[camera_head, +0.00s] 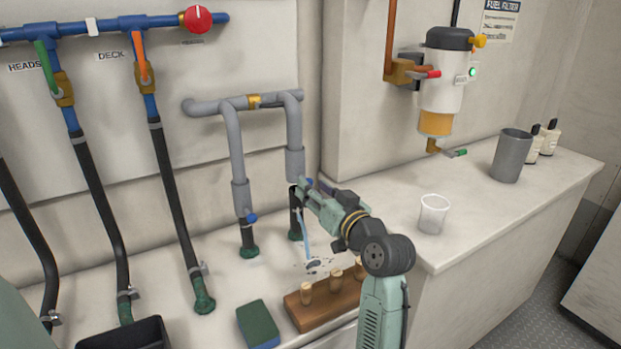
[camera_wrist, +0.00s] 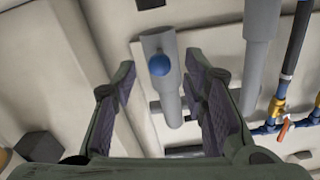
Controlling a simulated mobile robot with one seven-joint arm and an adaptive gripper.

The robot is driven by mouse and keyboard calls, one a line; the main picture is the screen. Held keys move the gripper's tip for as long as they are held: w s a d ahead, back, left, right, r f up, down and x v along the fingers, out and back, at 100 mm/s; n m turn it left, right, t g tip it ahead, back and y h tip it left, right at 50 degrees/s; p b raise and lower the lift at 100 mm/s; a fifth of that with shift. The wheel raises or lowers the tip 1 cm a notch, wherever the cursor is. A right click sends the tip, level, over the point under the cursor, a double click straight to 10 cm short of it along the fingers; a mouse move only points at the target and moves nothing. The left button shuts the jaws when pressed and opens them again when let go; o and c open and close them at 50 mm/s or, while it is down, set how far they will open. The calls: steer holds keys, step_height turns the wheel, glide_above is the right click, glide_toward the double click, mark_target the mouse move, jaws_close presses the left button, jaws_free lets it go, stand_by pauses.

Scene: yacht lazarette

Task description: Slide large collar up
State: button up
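Two grey pipes come down from a U-shaped run on the back wall, each with a wider grey collar. The right collar (camera_head: 294,163) has a blue knob (camera_head: 309,183) at its lower end; a dark hose stub (camera_head: 294,222) stands below it. The left collar (camera_head: 240,198) also has a blue knob. My gripper (camera_head: 302,190) is at the lower end of the right collar. In the wrist view, my gripper (camera_wrist: 161,78) is open, with the right collar (camera_wrist: 152,44) and its knob (camera_wrist: 159,65) showing between the fingers. I see no finger contact; depth is unclear.
A light-blue streak (camera_head: 306,238) falls beside the right stub onto a wet-looking patch. A wooden block with pegs (camera_head: 330,304) and a sponge (camera_head: 258,325) lie in front. A clear beaker (camera_head: 433,214) and grey cup (camera_head: 510,156) stand on the right counter. Hoses hang left.

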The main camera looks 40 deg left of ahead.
mark_target(300, 168)
steer(key=shift+p+x, duration=0.3)
steer(key=shift+x, duration=1.3)
jaws_close()
